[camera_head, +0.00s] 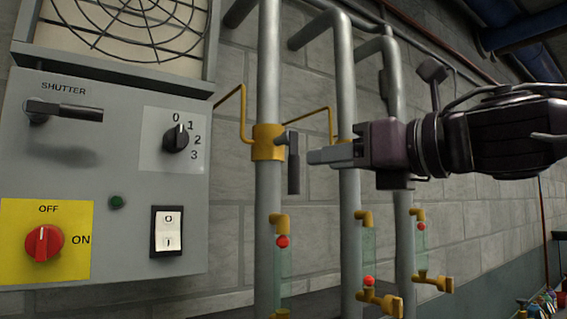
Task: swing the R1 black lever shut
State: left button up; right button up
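A black lever (293,165) hangs straight down at the yellow valve body (267,142) on the nearest vertical grey pipe. No R1 label is readable there. My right gripper (312,157) comes in from the right at about the lever's height. Its fingertips point left and sit just right of the lever, with a small gap in the picture. I see the fingers side-on as one block, so their opening is hidden. Nothing shows held in them. My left gripper is out of view.
A grey control panel (130,240) with a shutter handle (65,108), dial (177,138) and red switch (44,243) stands at left. Two more vertical pipes stand behind my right gripper. Sight glasses (369,250) with yellow fittings are below. A block wall is behind.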

aim_at(299, 160)
jog(key=p+x, duration=0.1)
jog(key=x, duration=0.1)
jog(key=p+x, duration=0.1)
jog(key=x, duration=0.1)
jog(key=p+x, duration=0.2)
jog(key=x, duration=0.1)
jog(key=shift+s+r, duration=0.1)
jog(key=shift+r, duration=0.2)
jog(key=shift+w+a+f, duration=0.1)
jog(key=shift+w+a, duration=0.1)
jog(key=shift+a, duration=0.25)
jog(key=shift+s+d, duration=0.1)
jog(key=shift+d, duration=0.05)
jog(key=shift+c, duration=0.7)
grip_shut()
